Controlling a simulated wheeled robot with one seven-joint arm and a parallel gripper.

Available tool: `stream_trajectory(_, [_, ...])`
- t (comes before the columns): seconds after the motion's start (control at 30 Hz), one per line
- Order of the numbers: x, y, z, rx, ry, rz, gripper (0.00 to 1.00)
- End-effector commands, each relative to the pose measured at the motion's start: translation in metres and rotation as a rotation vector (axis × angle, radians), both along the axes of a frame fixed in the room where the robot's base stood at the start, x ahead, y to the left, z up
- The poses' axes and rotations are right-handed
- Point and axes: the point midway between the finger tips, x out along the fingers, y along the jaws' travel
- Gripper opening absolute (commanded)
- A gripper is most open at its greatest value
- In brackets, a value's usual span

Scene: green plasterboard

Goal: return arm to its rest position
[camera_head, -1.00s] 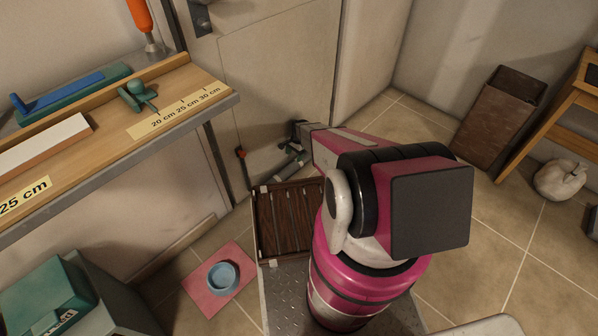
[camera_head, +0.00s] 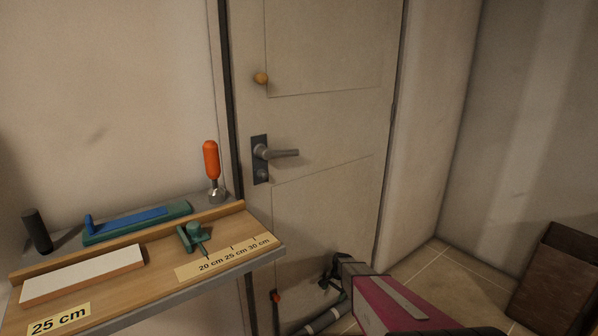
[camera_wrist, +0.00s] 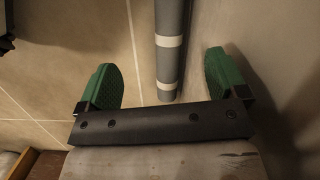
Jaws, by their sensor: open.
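My arm shows at the bottom right of the head view, a magenta link reaching toward the floor by the door. My gripper (camera_wrist: 162,82) is open in the wrist view, with its two green finger pads apart. No object is held between the pads. A grey tube with white bands (camera_wrist: 169,45) lies beyond the gap between them; whether it is touched cannot be told, but the pads stand clear of it on both sides. In the head view the gripper end is small and dark near the door's foot.
A workbench (camera_head: 165,262) with a ruler strip, a white-topped block (camera_head: 82,275), a green clamp-like tool (camera_head: 193,236) and an orange-handled tool (camera_head: 211,165) stands at left. A closed door (camera_head: 320,200) with a lever handle (camera_head: 280,153) is behind. A brown bin (camera_head: 555,285) stands at right.

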Motion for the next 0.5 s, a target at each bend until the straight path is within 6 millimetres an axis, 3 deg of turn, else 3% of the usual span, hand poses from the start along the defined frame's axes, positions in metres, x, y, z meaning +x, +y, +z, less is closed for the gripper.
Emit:
stream_trajectory(0.03, [-0.022, -0.001, 0.035, -0.004, -0.017, 0.046, 0.91])
stream_trajectory(0.2, [-0.073, -0.004, 0.129, -0.028, -0.073, 0.242, 0.91])
stream_trajectory(0.4, [-0.143, -0.01, 0.23, -0.065, -0.133, 0.483, 0.91])
stream_trajectory(0.5, [-0.176, -0.012, 0.27, -0.084, -0.156, 0.589, 0.91])
